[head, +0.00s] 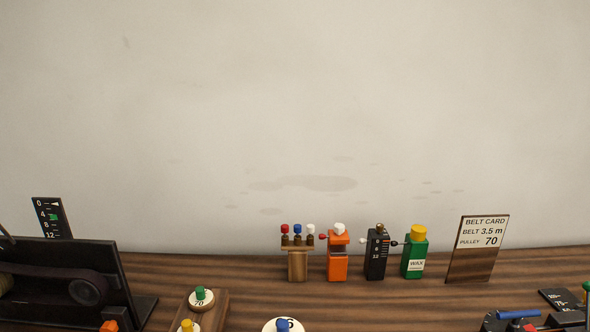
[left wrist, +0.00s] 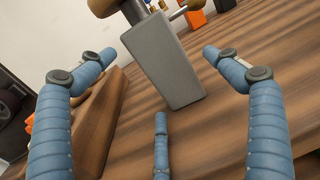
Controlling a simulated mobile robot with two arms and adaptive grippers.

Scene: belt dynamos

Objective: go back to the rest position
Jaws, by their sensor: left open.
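My left gripper (left wrist: 159,75) shows in the left wrist view as blue jointed fingers, spread open with nothing between the tips. A grey upright block (left wrist: 165,70) with a tan rounded top stands just beyond the fingertips; I see a gap and cannot tell its exact distance. Neither gripper shows in the head view. The right gripper is in no view.
A belt card (head: 478,250) stands right. A black belt machine (head: 60,275) stands left.

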